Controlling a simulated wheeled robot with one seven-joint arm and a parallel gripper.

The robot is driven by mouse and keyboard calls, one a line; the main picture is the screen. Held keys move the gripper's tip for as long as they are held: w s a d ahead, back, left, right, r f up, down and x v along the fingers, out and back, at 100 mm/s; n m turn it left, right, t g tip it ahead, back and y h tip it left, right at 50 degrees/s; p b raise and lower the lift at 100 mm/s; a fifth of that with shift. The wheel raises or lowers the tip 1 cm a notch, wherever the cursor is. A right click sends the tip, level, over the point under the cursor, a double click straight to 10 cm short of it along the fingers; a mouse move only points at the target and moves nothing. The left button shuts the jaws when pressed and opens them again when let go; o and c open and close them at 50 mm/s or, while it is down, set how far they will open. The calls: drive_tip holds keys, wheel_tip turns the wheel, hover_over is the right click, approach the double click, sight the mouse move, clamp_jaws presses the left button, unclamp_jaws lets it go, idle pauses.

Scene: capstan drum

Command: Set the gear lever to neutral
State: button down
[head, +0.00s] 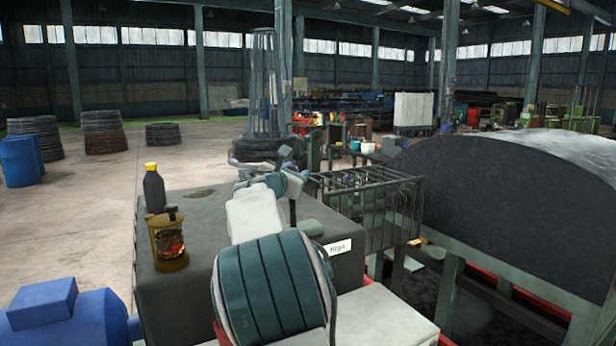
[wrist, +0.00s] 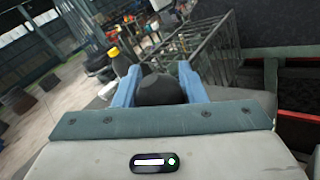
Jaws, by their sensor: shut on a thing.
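A dark round knob (wrist: 160,90), the top of the gear lever, sits between the two blue fingers of my gripper (wrist: 158,74) in the wrist view. My gripper is shut on it, with a finger on each side. In the head view my gripper (head: 272,180) is over the far right part of the dark grey gearbox housing (head: 215,225). There my own arm covers much of the lever, so its position is hard to tell. A white label (head: 338,247), which seems to read "High", is on the housing's near right side.
A dark bottle with a yellow cap (head: 154,188) and an amber container (head: 169,242) stand on the housing's left side. A wire cage (head: 370,200) is just right of the gripper. A large dark drum (head: 500,200) fills the right. A blue motor (head: 70,315) is at lower left.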

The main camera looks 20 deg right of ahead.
drive_tip(key=shift+d+f, duration=0.25)
drive_tip(key=shift+f, duration=0.4)
drive_tip(key=c, duration=0.9)
unclamp_jaws()
drive_tip(key=shift+s+r, duration=0.1)
drive_tip(key=shift+s+a+r, duration=0.1)
drive_tip(key=shift+a+r, duration=0.05)
drive_tip(key=shift+a, duration=0.2)
drive_tip(key=b+v, duration=0.4)
drive_tip(key=v, duration=0.9)
drive_tip(key=shift+s, duration=0.2)
